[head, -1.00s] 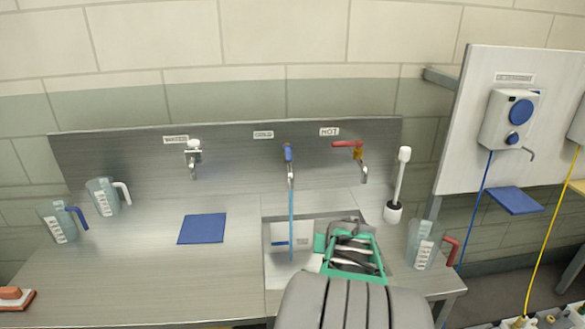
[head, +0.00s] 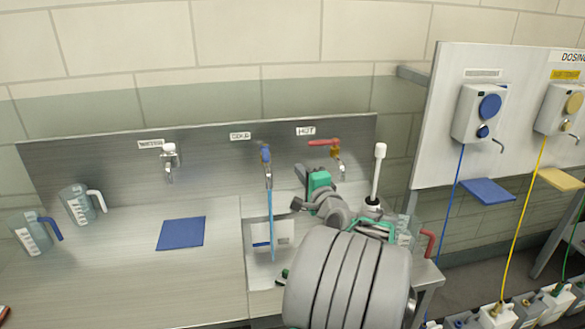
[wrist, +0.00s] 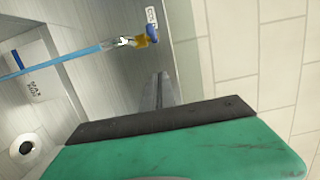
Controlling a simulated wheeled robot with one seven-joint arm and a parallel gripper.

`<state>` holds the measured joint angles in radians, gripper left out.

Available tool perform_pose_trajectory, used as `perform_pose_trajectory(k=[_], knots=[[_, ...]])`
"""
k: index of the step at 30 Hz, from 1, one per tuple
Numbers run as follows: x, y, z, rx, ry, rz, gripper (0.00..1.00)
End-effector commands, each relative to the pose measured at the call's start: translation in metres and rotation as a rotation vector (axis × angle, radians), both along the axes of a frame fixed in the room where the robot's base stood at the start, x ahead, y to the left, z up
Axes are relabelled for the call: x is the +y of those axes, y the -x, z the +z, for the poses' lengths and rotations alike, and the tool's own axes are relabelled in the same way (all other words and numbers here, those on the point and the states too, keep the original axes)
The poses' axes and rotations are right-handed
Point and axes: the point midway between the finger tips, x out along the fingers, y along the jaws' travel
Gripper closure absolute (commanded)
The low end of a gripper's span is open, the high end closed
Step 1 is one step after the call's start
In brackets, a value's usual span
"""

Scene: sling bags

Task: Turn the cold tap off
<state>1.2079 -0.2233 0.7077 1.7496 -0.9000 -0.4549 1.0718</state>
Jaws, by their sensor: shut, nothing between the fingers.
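The cold tap (head: 266,156) has a blue handle, and a blue stream of water (head: 270,215) runs down from it into the sink. In the wrist view the cold tap (wrist: 140,38) is near the top, with the stream (wrist: 85,51) running left. My green-and-grey gripper (head: 302,175) is raised over the sink, to the right of the cold tap and below the hot tap. Its fingertips (wrist: 163,88) are together and empty, apart from the cold tap's blue handle. The gripper's far side is hidden.
The red-handled hot tap (head: 325,143) is close above my gripper. A white brush (head: 378,170) and a red-handled jug (head: 412,235) stand at right. A third tap (head: 169,158) is at left. A marked container (wrist: 42,72) is in the sink. The counter around the blue mat (head: 181,233) is clear.

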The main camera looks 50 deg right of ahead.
Motion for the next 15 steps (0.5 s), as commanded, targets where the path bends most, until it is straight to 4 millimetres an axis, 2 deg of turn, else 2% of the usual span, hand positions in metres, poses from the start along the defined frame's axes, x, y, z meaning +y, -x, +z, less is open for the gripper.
perform_pose_trajectory(k=[11,15], knots=[[-0.033,-0.076,0.001,0.005,0.001,0.003,1.0],[-0.012,-0.091,0.003,0.004,0.001,0.004,1.0]])
